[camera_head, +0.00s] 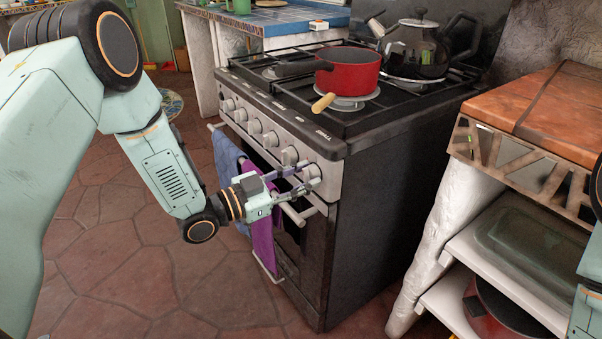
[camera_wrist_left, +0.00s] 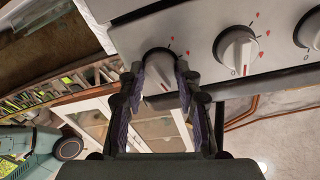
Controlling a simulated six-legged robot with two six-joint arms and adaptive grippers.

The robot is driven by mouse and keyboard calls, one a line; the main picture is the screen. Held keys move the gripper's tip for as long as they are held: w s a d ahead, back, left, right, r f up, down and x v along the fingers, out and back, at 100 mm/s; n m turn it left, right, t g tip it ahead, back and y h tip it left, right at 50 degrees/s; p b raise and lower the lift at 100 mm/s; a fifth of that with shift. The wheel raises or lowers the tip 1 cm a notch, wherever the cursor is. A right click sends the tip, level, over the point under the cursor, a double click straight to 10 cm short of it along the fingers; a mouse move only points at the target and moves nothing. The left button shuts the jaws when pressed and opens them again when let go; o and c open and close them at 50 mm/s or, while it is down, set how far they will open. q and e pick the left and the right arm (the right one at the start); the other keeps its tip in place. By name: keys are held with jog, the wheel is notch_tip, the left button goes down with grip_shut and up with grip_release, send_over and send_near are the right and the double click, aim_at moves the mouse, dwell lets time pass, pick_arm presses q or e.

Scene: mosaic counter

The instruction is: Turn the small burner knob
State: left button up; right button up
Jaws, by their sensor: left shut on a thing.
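The stove's front panel (camera_head: 256,128) carries a row of round silver knobs. The knob at the right end of the row (camera_head: 312,171) is between the fingertips of my left gripper (camera_head: 309,181). In the left wrist view this knob (camera_wrist_left: 158,60) shows between the two dark fingers, one on each side, and my left gripper is shut on it. The neighbouring knob (camera_wrist_left: 236,50) is free, with a red line and a 0 by it. The gripped knob's exact angle is partly hidden by the fingers. My right gripper is out of view.
A red pan (camera_head: 347,72) and a dark kettle (camera_head: 416,50) stand on the stove. Purple (camera_head: 262,215) and blue (camera_head: 228,165) towels hang on the oven handle (camera_head: 293,213), just below my left gripper. Tiled floor at left is open.

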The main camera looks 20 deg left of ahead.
pick_arm(q)
jog(key=n+p, duration=0.1)
jog(key=n, duration=0.3)
jog(key=shift+n+p, duration=0.3)
jog(key=shift+n, duration=0.1)
jog(key=shift+f+n+t+p, duration=0.1)
jog(key=shift+n+t+p, duration=0.4)
jog(key=shift+n, duration=1.5)
jog(key=o, duration=1.2)
jog(key=shift+c, duration=0.2)
jog(key=r+v, duration=0.1)
jog(key=v, duration=1.1)
jog(key=shift+f, duration=0.4)
